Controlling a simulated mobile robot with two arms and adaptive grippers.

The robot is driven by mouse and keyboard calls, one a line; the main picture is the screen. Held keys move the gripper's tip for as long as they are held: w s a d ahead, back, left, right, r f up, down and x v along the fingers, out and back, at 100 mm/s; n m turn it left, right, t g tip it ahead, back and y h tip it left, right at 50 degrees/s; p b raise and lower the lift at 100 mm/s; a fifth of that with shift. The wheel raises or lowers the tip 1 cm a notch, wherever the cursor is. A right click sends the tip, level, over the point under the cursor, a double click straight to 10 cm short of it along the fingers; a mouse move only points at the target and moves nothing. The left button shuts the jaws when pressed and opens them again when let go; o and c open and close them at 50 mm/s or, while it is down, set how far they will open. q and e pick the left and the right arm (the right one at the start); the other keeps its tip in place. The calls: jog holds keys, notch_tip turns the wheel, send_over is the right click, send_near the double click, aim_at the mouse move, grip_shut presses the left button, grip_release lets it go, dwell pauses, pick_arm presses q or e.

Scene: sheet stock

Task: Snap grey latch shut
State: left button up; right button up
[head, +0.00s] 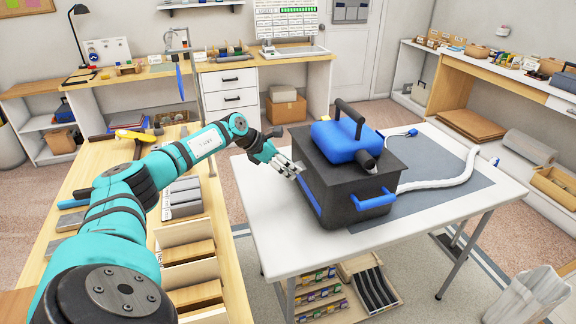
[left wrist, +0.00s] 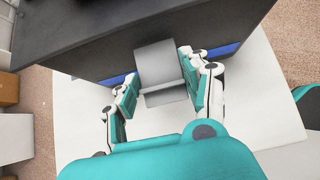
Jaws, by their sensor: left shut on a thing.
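In the left wrist view, the grey latch (left wrist: 158,65) is on the box's side wall, over a blue strip (left wrist: 228,48). My left gripper (head: 297,170) reaches the box's left side; in the left wrist view its fingers (left wrist: 160,85) are on both sides of the latch, shut on it. I cannot tell whether the latch is fastened. My right gripper is out of view.
A white hose (head: 445,180) runs off to the right. A wooden bench (head: 215,285) with slotted holders lies under my left arm. The table's front left is clear.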

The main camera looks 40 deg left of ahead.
pick_arm(q)
jog(key=shift+r+p, duration=0.3)
jog(key=shift+p, duration=0.15)
jog(key=g+p, duration=0.1)
jog(key=p, duration=0.1)
jog(key=r+g+y+p, duration=0.1)
jog(key=p, duration=0.1)
jog(key=shift+w+d+r, duration=0.15)
jog(key=shift+w+r, duration=0.05)
jog(key=shift+w, duration=0.1)
jog(key=shift+w+r+g+y+p, duration=0.15)
jog(key=shift+g+y+p, duration=0.35)
jog(key=shift+g, duration=0.3)
jog(key=shift+w+d+r+g, duration=0.1)
jog(key=shift+w+d+g, duration=0.05)
jog(key=shift+g, duration=0.35)
jog(key=shift+w+d+r+g+y, duration=0.1)
jog(key=shift+w+g+y, duration=0.05)
jog(key=shift+g+y, duration=0.5)
jog(key=o, duration=1.2)
jog(key=shift+c, duration=0.2)
jog(key=shift+r, duration=0.1)
